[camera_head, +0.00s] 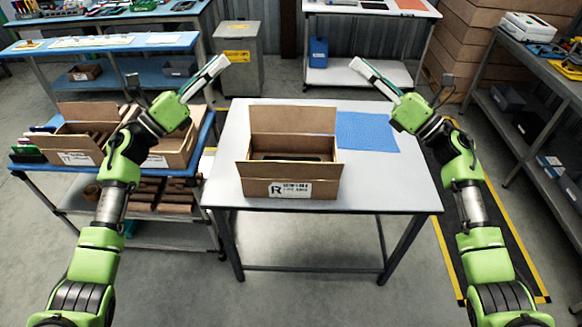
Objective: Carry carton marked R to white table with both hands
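The carton marked R (290,170) is an open brown box with its flaps up and a white label on its front. It stands on the white table (385,190), left of a blue mat (366,132). Something dark shows inside it, but I cannot make out what. My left gripper (222,63) is up in the air, behind and left of the carton. My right gripper (357,66) is up in the air, behind and right of it. Both are apart from the carton. Their fingers are seen edge-on, so their opening is unclear.
At left, a blue-topped cart (40,160) holds other open cartons (82,145). A grey bin (240,60) and a white-topped trolley (372,8) stand behind. A grey shelf unit (520,75) is at right. Some floor is free around the table.

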